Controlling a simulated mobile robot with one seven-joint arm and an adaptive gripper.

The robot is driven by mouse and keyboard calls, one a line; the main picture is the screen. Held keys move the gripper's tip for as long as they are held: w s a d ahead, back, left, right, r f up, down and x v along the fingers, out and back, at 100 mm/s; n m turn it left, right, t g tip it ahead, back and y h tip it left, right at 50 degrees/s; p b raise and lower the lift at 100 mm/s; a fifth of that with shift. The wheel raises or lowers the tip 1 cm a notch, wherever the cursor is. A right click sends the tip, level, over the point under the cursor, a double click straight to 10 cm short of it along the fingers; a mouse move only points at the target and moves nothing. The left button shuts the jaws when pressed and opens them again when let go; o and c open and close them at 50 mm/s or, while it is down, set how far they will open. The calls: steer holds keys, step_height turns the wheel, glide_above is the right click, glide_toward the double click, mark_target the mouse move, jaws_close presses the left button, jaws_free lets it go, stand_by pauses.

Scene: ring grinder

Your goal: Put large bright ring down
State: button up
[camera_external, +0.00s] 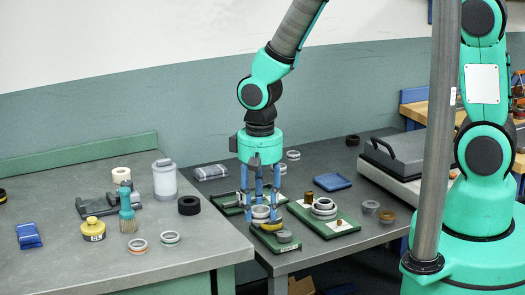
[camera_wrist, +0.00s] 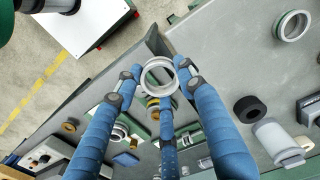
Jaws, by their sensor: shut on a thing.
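The large bright ring (camera_external: 260,212) is silver-grey and held between the fingertips of my gripper (camera_external: 260,205). In the wrist view the ring (camera_wrist: 146,80) shows nearly face-on, with the blue fingers of my gripper (camera_wrist: 160,82) closed around it. The ring hangs over the front edge area of the right-hand table, above a small green board (camera_external: 272,246). A brass-coloured ring lies below it, partly hidden by the fingers. I cannot tell the exact gap between the held ring and what is under it.
A second green board (camera_external: 345,229) at right carries stacked grey rings (camera_external: 324,206) and a brown cylinder (camera_external: 308,198). A blue tray (camera_external: 332,182) lies behind.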

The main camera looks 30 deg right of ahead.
steer(key=shift+s+a+r, duration=0.1)
steer(key=shift+s+a, duration=0.25)
steer(key=shift+s, duration=0.2)
steer(key=shift+s+a+r, duration=0.1)
steer(key=shift+s+a, duration=0.2)
steer(key=shift+s, duration=0.2)
steer(key=shift+w, duration=0.1)
glide_above(200, 228)
steer(key=shift+w+f+b, duration=0.1)
steer(key=shift+f+b, duration=0.25)
steer(key=shift+f, duration=0.45)
steer(key=shift+f, duration=1.75)
steer(key=shift+f+b, duration=0.15)
steer(key=shift+b, duration=0.2)
